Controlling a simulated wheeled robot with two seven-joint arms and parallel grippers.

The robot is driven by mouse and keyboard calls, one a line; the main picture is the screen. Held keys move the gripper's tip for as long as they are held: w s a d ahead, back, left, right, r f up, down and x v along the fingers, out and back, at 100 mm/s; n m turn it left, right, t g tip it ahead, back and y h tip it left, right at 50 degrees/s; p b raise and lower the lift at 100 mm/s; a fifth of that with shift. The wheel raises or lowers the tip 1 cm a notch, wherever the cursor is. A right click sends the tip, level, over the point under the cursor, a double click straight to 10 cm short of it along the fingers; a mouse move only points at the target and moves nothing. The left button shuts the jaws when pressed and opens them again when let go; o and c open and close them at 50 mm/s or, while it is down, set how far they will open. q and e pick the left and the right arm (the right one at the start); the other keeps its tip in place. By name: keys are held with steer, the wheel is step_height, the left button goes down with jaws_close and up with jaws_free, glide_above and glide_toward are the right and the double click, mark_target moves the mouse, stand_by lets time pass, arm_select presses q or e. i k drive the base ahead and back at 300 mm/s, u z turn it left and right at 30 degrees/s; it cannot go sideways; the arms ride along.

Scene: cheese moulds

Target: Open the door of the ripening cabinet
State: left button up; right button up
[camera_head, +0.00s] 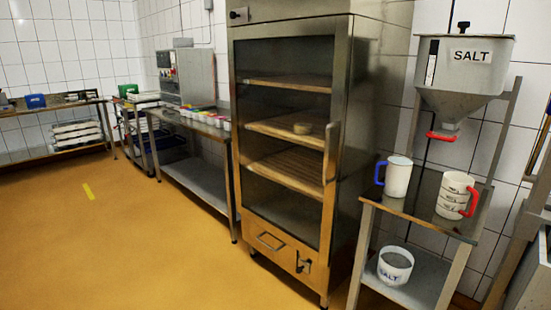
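The ripening cabinet (357,120) is a tall steel cabinet standing in the middle of the view. Its door (285,215) has a large dark pane in a metal frame and looks shut, flush with the front. A vertical bar handle (331,152) is on the door's right side, at about mid height. Neither of my grippers is in view.
A steel table (190,165) stands left. The yellow floor (150,245) in front is clear.

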mark_target(340, 26)
steer(key=u, duration=0.4)
steer(key=k, duration=0.25)
steer(key=z, duration=1)
steer(key=i, duration=1.1)
steer(key=u, duration=0.4)
